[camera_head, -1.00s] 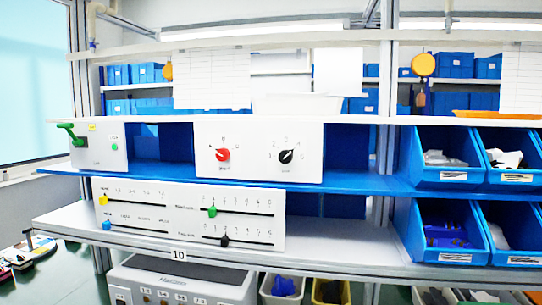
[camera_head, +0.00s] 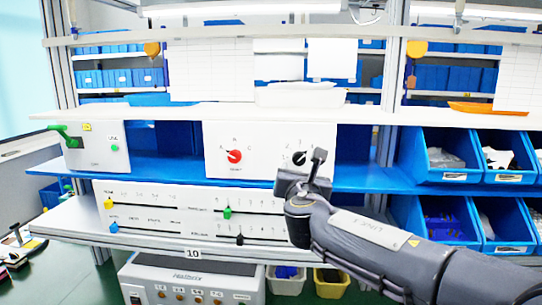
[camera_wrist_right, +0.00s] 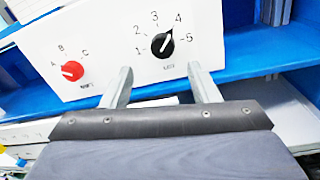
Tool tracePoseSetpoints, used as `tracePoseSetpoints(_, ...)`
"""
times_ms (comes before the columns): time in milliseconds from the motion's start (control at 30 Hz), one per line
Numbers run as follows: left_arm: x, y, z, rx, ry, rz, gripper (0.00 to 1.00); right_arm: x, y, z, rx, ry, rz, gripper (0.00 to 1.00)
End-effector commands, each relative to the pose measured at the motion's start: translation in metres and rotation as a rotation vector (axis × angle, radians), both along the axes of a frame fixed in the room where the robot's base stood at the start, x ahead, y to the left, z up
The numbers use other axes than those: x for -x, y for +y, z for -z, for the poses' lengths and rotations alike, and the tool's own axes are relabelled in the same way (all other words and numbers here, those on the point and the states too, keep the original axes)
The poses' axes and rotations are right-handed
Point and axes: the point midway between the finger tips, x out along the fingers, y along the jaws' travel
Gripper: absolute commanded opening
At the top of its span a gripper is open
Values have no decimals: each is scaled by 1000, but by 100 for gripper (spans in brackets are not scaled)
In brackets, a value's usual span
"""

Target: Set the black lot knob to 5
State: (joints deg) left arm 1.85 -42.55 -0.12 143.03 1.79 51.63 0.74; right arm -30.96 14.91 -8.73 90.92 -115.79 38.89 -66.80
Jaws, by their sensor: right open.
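The black lot knob (camera_head: 299,158) is on the right half of a white panel (camera_head: 265,138) on the blue shelf. In the right wrist view the black knob (camera_wrist_right: 162,44) has a dial marked 1 to 5, and its pointer is tilted up and right toward 4. My right gripper (camera_head: 316,170) is in front of the panel, just below and right of the knob, partly covering that corner. In the right wrist view my right gripper (camera_wrist_right: 160,70) is open and empty. Its fingertips appear below the knob, one to each side, apart from it. My left gripper is out of view.
A red knob (camera_head: 234,156) marked A, B, C sits left on the same panel. A slider panel (camera_head: 150,215) stands on the shelf below. A box with a green lever (camera_head: 62,134) is at left, and blue bins (camera_head: 445,178) are at right.

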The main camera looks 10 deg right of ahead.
Motion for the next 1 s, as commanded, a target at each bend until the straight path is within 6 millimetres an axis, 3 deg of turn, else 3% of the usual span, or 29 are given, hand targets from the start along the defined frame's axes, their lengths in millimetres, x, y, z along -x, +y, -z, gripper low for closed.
tracePoseSetpoints(500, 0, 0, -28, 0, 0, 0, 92, -68, -17, -1, 1, 0, 4, 55)
tracePoseSetpoints(867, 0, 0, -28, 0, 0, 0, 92, -74, -18, 0, -1, 0, 2, 55)
tracePoseSetpoints(1000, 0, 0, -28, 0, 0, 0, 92, -73, -18, 0, -1, 0, 2, 37)
